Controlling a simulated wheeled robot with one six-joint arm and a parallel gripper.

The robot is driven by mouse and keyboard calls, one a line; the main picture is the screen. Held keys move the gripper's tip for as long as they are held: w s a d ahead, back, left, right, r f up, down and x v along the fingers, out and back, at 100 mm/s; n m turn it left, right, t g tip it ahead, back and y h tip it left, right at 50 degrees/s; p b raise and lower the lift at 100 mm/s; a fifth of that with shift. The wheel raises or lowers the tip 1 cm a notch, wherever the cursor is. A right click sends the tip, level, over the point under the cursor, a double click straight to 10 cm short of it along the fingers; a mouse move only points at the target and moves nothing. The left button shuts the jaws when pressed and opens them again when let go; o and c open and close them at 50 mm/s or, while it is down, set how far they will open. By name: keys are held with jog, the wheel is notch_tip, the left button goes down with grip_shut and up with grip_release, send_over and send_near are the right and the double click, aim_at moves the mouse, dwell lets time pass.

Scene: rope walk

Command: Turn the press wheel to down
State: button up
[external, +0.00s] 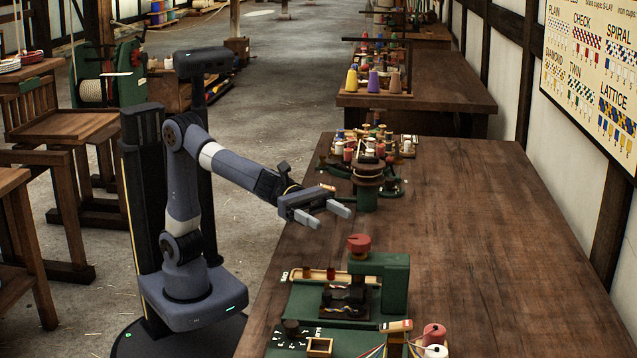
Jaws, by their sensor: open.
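A green press (393,283) stands near the front of the wooden workbench, with a raised arm reaching left. The press wheel (359,244) appears to be the red round knob on top of that arm. Its turned position is too small to read. Under it is a dark block with coloured strands (345,299). My gripper (329,215) is open and empty, with its two grey fingers spread apart. It is above the bench's left edge, behind the red wheel and a little to its left in the picture, apart from it.
A round braiding stand (367,180) with several bobbins stands just behind my gripper. Red and white spools (434,338) with coloured strands are at the front. A small wooden frame (319,347) sits at the front left. The bench's right side (490,220) is clear.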

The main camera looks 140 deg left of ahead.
aim_at(360, 239)
jog(key=w, duration=0.3)
jog(key=w+f+p, duration=0.1)
jog(key=w, duration=0.3)
jog(key=w+f, duration=0.1)
jog(key=w, duration=0.3)
jog(key=shift+p, duration=0.3)
jog(key=shift+c, duration=0.4)
jog(key=c, duration=0.9)
